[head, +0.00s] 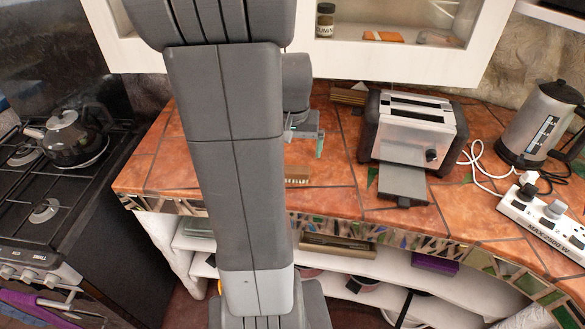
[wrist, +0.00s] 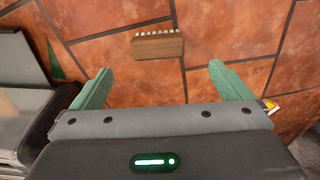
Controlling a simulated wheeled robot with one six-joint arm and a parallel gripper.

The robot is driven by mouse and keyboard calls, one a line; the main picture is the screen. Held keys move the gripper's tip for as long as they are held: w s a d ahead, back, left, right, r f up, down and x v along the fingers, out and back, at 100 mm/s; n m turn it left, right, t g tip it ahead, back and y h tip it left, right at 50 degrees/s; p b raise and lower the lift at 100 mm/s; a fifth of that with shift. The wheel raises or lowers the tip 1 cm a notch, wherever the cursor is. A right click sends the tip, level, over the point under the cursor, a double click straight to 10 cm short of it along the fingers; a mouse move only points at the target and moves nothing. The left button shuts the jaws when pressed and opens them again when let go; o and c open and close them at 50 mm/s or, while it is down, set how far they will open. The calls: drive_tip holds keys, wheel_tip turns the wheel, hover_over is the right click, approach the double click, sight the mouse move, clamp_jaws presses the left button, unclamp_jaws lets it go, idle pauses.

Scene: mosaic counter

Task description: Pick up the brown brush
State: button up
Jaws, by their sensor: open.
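The brown brush (head: 297,171) lies on the orange tiled counter near its front edge, partly hidden behind my arm in the head view. In the wrist view the brush (wrist: 158,46) shows whole, a small wooden block with pale bristles along its upper side. My gripper (head: 304,142) is above the counter, farther back than the brush. In the wrist view my gripper (wrist: 162,76) has its two green fingers wide apart and nothing between them. The brush lies beyond the fingertips, roughly centred between them and apart from both.
A grey toaster (head: 412,128) stands right of my gripper; its side also shows at the left of the wrist view (wrist: 24,95). A kettle (head: 540,122) and a white power strip (head: 545,215) are farther right. A stove (head: 50,190) is left. Counter around the brush is clear.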

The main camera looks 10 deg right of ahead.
sight(295, 169)
drive_tip(key=f, duration=0.3)
drive_tip(key=shift+w, duration=0.25)
drive_tip(key=shift+w+d+f+p, duration=0.1)
drive_tip(key=shift+f+p, duration=0.05)
drive_tip(key=shift+f, duration=0.9)
drive_tip(key=shift+w+d+f+p, duration=0.1)
drive_tip(key=shift+w+d+f, duration=0.05)
drive_tip(key=shift+f, duration=0.85)
drive_tip(key=shift+w+d+f+p, duration=0.1)
drive_tip(key=shift+f+p, duration=0.05)
drive_tip(key=shift+f, duration=0.9)
drive_tip(key=c, duration=1.1)
drive_tip(key=shift+c, duration=0.2)
